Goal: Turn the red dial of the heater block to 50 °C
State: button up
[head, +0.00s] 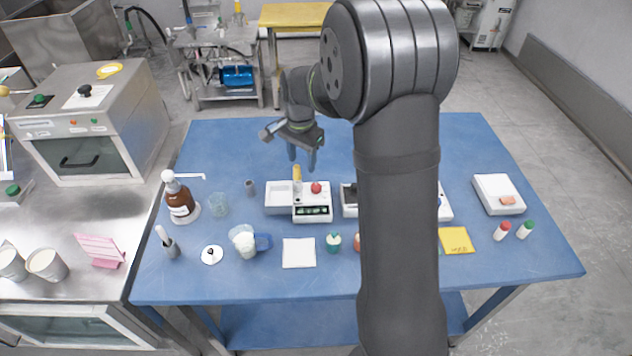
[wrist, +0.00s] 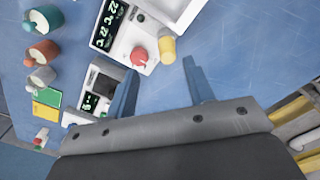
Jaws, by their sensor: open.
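The heater block (head: 281,209) is a white device with a dark display on its front, standing near the middle of the blue table. Its red dial (head: 316,188) sits on top at the right; it also shows in the wrist view (wrist: 139,56). A yellow cylinder (head: 297,173) stands upright just behind the dial, and in the wrist view (wrist: 167,47) it is close beside it. My gripper (head: 302,168) is open and empty, above and behind the block, apart from the dial. In the wrist view both fingers (wrist: 159,65) point toward the block. The display digits are too small to read surely.
A second white device (head: 349,200) stands just right of the block, partly hidden by my arm. A brown bottle (head: 180,205), a glass beaker (head: 218,205) and a small grey cup (head: 250,188) stand to the left. A white pad (head: 299,253) lies in front.

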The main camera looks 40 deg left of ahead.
notch_tip(320, 180, up, 4)
jog(key=d+n, duration=0.1)
jog(key=n, duration=0.7)
notch_tip(320, 180, up, 6)
jog(key=n, duration=1.2)
send_over(316, 186)
notch_tip(316, 186, down, 17)
jog(key=shift+f, duration=0.2)
jog(key=c, duration=1)
